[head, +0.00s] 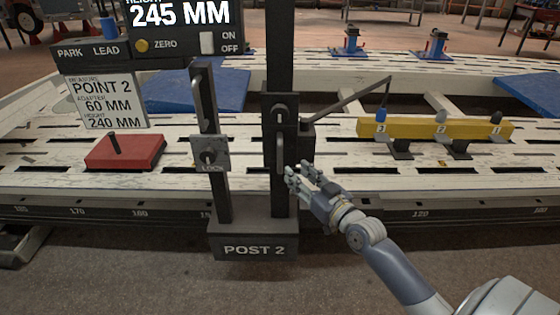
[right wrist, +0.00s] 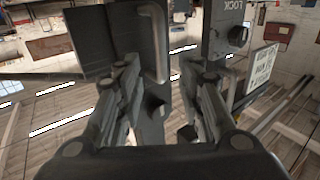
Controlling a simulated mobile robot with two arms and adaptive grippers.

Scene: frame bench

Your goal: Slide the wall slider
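The dark slider carriage (head: 281,113) sits on the tall black upright of POST 2 (head: 254,246). A grey vertical bar handle (head: 281,152) is on its lower front. My right gripper (head: 303,172) is just right of and below the handle in the head view. In the right wrist view the handle (right wrist: 155,42) shows ahead, between and beyond the two spread fingers (right wrist: 160,95). The right gripper is open and empty, and the handle looks clear of it. My left gripper is in neither view.
A LOCK plate with a knob (head: 210,154) is on the shorter post at left. A pointer arm (head: 350,103) reaches right from the carriage towards a yellow adapter rack (head: 435,130). A display (head: 178,14) reads 245 MM; a sign (head: 106,101) reads 240 MM. A red block (head: 125,151) lies left.

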